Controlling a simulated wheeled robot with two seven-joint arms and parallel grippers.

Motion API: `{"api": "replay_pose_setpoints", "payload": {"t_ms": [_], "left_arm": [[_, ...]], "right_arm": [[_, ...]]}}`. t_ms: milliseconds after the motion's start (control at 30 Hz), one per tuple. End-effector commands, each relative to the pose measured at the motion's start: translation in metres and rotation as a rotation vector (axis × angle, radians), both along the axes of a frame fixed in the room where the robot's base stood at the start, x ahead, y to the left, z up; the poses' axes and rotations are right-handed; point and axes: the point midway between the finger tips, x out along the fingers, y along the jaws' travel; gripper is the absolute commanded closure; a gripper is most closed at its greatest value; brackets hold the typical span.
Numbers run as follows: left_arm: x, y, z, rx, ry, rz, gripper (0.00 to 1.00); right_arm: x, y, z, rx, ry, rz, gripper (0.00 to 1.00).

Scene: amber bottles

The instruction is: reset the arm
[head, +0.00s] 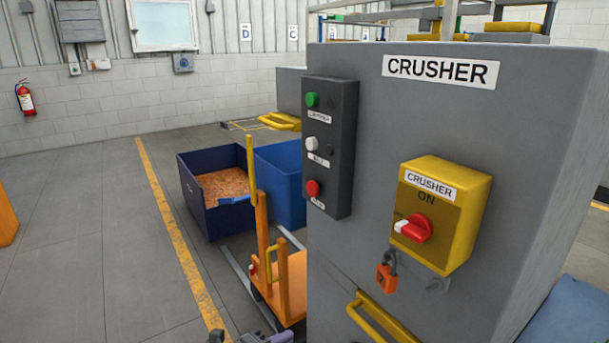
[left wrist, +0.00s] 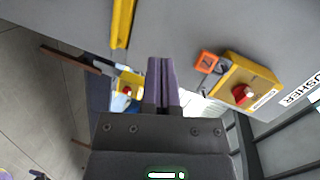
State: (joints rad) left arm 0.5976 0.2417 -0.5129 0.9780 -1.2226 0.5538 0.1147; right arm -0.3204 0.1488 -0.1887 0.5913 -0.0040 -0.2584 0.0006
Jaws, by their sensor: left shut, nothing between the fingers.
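My left gripper (head: 264,337) just enters the bottom edge of the head view, below the grey crusher cabinet's front. In the left wrist view its two purple fingers (left wrist: 162,85) are pressed together with nothing between them. The grey crusher cabinet (head: 450,115) fills the right side of the head view. On it is a yellow switch box (head: 463,215) marked ON, with a red knob (head: 414,228). An orange padlock (head: 387,277) hangs at the box's lower left. The fingers are apart from the box (left wrist: 262,76) and padlock (left wrist: 206,62). My right gripper is not in view.
A dark button panel (head: 342,170) and a yellow handle (head: 380,322) stick out from the cabinet. An orange cart (head: 292,285) stands left of it, before a blue bin (head: 225,218) of orange-brown material. Floor (head: 75,255) at the left is clear.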

Motion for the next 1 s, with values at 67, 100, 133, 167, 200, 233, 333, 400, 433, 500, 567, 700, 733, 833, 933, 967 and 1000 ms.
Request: {"api": "replay_pose_setpoints", "payload": {"t_ms": [67, 100, 133, 167, 200, 233, 333, 400, 433, 500, 567, 700, 733, 833, 933, 967, 1000], "left_arm": [[-0.007, 0.008, -0.014, -0.042, 0.060, 0.064, 1.00], [-0.011, 0.013, -0.023, -0.064, 0.092, 0.099, 1.00], [-0.015, 0.016, -0.030, -0.080, 0.118, 0.129, 1.00], [-0.018, 0.020, -0.036, -0.099, 0.144, 0.159, 1.00], [-0.024, 0.026, -0.047, -0.121, 0.184, 0.204, 1.00], [-0.030, 0.031, -0.056, -0.139, 0.217, 0.242, 1.00], [-0.052, 0.050, -0.088, -0.193, 0.338, 0.381, 1.00], [-0.073, 0.065, -0.113, -0.229, 0.433, 0.490, 1.00], [-0.084, 0.071, -0.125, -0.241, 0.476, 0.540, 1.00], [-0.115, 0.088, -0.153, -0.265, 0.585, 0.667, 1.00], [-0.150, 0.104, -0.178, -0.279, 0.693, 0.792, 1.00], [-0.272, 0.142, -0.237, -0.279, 1.001, 1.149, 1.00], [-0.302, 0.149, -0.245, -0.271, 1.066, 1.226, 1.00], [-0.394, 0.164, -0.261, -0.234, 1.257, 1.453, 1.00], [-0.463, 0.171, -0.264, -0.199, 1.393, 1.617, 1.00], [-0.479, 0.172, -0.263, -0.189, 1.423, 1.652, 1.00], [-0.495, 0.172, -0.262, -0.180, 1.454, 1.689, 1.00]], "right_arm": [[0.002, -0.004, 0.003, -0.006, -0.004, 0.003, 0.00], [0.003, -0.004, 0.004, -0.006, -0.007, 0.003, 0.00], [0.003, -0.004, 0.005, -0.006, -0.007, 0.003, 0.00], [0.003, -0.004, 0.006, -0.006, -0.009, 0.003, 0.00], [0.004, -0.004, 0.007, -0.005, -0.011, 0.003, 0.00], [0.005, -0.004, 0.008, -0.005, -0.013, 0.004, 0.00], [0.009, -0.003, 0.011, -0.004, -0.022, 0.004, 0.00], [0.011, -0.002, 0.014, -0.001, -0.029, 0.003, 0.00], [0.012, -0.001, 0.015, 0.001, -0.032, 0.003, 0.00], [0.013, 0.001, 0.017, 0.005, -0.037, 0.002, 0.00], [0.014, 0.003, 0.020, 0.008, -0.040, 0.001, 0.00], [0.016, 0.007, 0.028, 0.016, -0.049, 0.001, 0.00], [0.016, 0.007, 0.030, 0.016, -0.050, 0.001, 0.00], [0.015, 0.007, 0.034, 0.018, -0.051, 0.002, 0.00], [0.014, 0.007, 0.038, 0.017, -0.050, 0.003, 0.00], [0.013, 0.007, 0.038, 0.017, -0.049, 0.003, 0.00], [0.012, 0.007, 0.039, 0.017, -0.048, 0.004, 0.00]]}}
